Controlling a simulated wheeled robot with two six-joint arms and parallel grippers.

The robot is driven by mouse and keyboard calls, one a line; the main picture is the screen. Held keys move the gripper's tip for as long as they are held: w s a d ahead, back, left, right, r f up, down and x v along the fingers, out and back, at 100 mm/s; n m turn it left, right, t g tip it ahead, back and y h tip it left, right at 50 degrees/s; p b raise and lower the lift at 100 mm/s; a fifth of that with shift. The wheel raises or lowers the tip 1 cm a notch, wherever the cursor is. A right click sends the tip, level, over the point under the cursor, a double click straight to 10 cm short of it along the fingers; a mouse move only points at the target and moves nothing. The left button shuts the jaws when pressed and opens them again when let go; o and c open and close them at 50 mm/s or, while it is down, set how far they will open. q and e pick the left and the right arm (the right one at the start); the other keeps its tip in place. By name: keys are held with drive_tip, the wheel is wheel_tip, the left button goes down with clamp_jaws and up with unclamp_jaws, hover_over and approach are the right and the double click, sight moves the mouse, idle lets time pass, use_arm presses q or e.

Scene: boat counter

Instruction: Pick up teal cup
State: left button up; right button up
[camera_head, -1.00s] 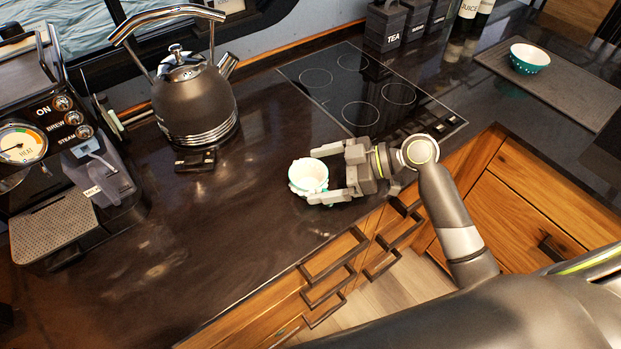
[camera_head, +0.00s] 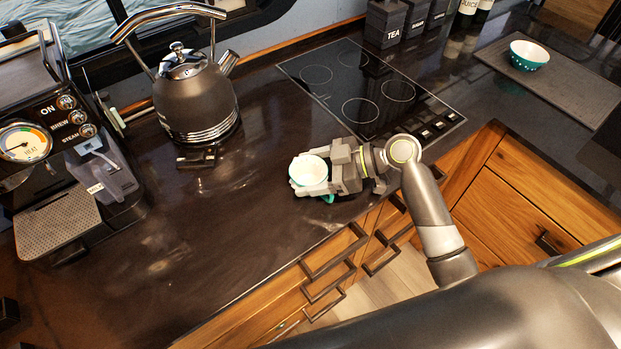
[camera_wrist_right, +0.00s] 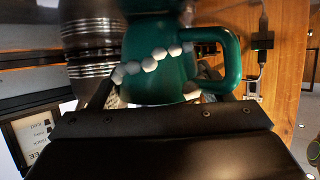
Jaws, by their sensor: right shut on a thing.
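The teal cup (camera_head: 310,170) has a white inside and stands upright on the dark counter near its front edge. My right gripper (camera_head: 318,172) reaches in from the right and is shut on the cup, with its fingers around the cup's body. In the right wrist view the teal cup (camera_wrist_right: 160,60) fills the upper middle, with a band of white dots and its handle to the right. I cannot tell whether the cup touches the counter. My left gripper is not in view.
A black kettle (camera_head: 195,100) stands behind and left of the cup. A coffee machine (camera_head: 60,150) is at the left. A cooktop (camera_head: 360,85) lies behind my right gripper. A teal bowl (camera_head: 529,55) sits on a dark mat (camera_head: 570,85). Counter left of the cup is clear.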

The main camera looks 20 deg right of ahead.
wheel_tip(320, 180, up, 10)
drive_tip(key=b, duration=0.2)
drive_tip(key=s+d+f+m+t+h, duration=0.2)
drive_tip(key=s+d+m+t, duration=0.1)
drive_tip(key=s+d, duration=0.3)
drive_tip(key=shift+s+d+f, duration=0.25)
drive_tip(key=shift+d+f, duration=0.1)
drive_tip(key=shift+d, duration=0.25)
idle(0.4)
